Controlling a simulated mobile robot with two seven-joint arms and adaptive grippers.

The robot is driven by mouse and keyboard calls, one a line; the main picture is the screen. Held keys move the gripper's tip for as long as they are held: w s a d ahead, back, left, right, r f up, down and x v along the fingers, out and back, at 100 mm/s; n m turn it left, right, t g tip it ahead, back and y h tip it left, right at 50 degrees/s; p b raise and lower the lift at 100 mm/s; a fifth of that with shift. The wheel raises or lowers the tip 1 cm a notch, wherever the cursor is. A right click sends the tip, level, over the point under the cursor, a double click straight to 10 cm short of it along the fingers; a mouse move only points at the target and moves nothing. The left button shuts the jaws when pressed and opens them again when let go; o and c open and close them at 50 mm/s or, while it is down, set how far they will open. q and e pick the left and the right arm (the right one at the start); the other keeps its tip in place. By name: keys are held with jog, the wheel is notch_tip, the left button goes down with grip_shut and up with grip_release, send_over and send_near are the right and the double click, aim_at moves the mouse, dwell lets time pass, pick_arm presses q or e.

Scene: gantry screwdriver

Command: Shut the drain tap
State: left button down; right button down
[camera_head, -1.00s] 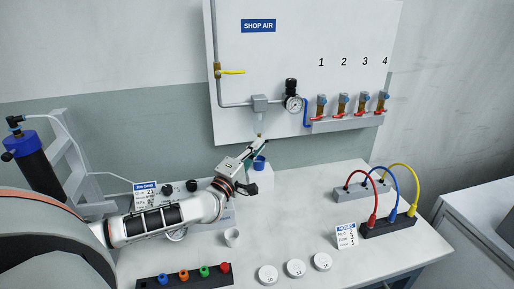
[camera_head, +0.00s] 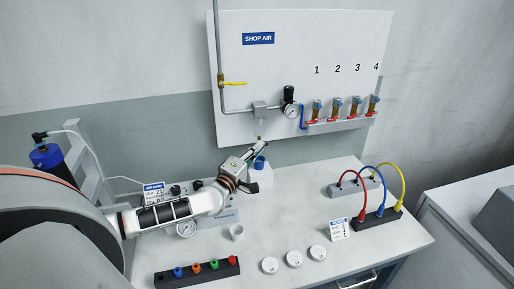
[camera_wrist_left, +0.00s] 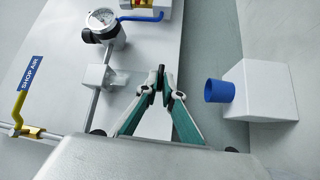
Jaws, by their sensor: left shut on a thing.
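The drain leg hangs below a grey junction block (camera_head: 259,107) on the white SHOP AIR panel. Its lower end (camera_head: 259,134) is close to my left fingertips, and the drain tap itself is too small and too covered to make out. My left gripper (camera_head: 264,145) reaches up to it from below. In the left wrist view the green-sided fingers of my left gripper (camera_wrist_left: 161,80) converge and are shut on a small part just off the grey block (camera_wrist_left: 98,77); I take this part to be the drain tap. The tap's handle angle cannot be told. My right gripper is not in view.
A pressure gauge (camera_head: 291,112) and a yellow-handled valve (camera_head: 233,84) are on the panel. Several red-handled valves line its right.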

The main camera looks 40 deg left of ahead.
pick_arm(q)
jog(key=c, duration=2.2)
grip_release()
jog(key=shift+w+a+r, duration=0.1)
jog(key=shift+r, duration=0.2)
jog(key=s, duration=0.4)
jog(key=s+f, duration=0.1)
jog(key=s, duration=0.7)
jog(key=shift+d+f, duration=0.3)
jog(key=shift+f, duration=0.1)
